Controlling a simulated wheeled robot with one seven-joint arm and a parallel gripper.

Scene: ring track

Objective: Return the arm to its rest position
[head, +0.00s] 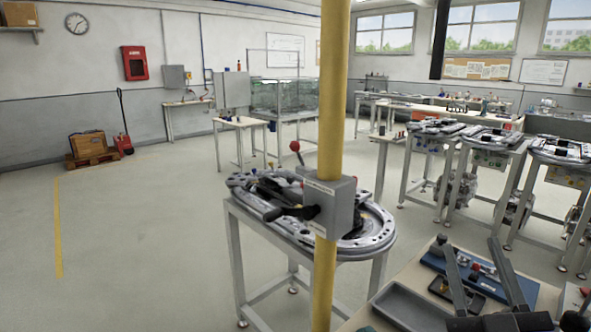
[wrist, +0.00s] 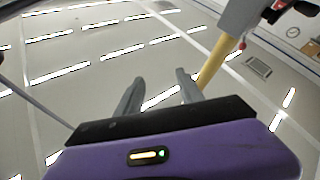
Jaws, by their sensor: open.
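My gripper (head: 468,243) shows at the bottom right of the head view, its two dark grey fingers pointing up and apart. In the wrist view my gripper (wrist: 159,76) is open, with nothing between the fingers, and points toward the ceiling and its strip lights. Only the end of my arm shows; its other links are out of view.
A yellow post (head: 333,90) with a grey lever box (head: 332,205) stands close in front. The post also shows in the wrist view (wrist: 214,62), right of the fingers. Behind is a ring-track table (head: 375,238); a workbench (head: 395,302) lies beside my gripper.

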